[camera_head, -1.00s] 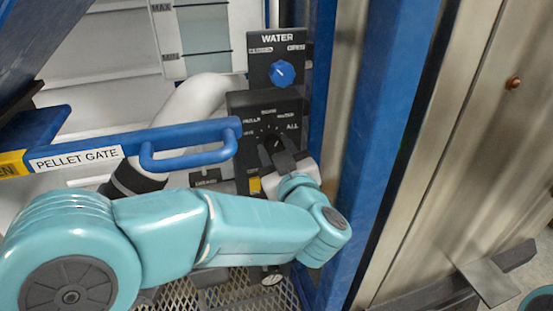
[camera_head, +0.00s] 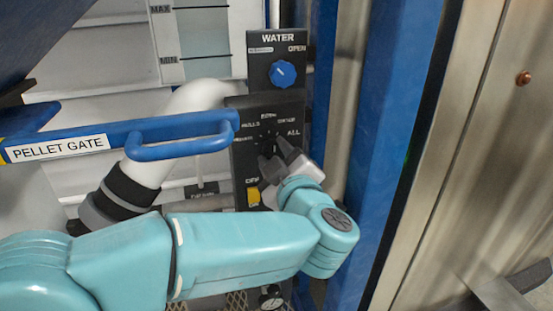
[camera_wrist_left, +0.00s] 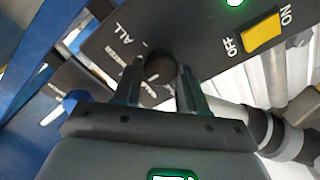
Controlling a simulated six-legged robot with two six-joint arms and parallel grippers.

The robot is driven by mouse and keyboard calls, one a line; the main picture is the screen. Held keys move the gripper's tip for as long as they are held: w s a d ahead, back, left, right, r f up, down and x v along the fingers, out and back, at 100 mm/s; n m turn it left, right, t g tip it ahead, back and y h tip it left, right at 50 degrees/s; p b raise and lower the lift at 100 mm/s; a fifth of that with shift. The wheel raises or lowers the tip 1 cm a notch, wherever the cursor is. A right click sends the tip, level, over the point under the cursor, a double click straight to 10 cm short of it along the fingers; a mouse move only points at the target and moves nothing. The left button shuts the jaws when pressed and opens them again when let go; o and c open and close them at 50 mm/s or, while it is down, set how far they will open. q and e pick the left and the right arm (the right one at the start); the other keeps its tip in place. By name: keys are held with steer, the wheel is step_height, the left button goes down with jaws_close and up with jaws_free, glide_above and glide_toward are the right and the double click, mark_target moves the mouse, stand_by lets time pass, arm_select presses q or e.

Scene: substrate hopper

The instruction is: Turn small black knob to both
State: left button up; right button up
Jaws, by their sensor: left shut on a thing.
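The small black knob (camera_wrist_left: 160,67) sits on a black control panel (camera_head: 239,118) below the water panel. Small white labels ring it; "ALL" reads clearly at upper right in the head view, and the label at the top is too small to read surely. My left gripper (camera_head: 277,155) reaches in from below right, its fingers at the dial. In the wrist view my left gripper (camera_wrist_left: 160,82) has one finger on each side of the knob, shut on it. The fingers partly hide the knob and its pointer. My right gripper is out of view.
A blue water knob (camera_head: 283,74) is just above on the water panel. A yellow switch (camera_head: 253,196) sits below the dial, marked OFF in the wrist view. The blue pellet gate handle (camera_head: 180,149) lies close left. A blue post (camera_head: 385,150) stands right.

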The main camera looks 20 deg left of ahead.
arm_select(q)
steer(key=o, duration=1.1)
steer(key=shift+s, duration=0.1)
steer(key=shift+c, duration=0.2)
steer(key=shift+s+d, duration=0.2)
steer(key=shift+s, duration=0.05)
steer(key=b+v, duration=0.2)
steer(key=v, duration=1.3)
steer(key=shift+s+d, duration=0.25)
steer(key=shift+s, duration=0.05)
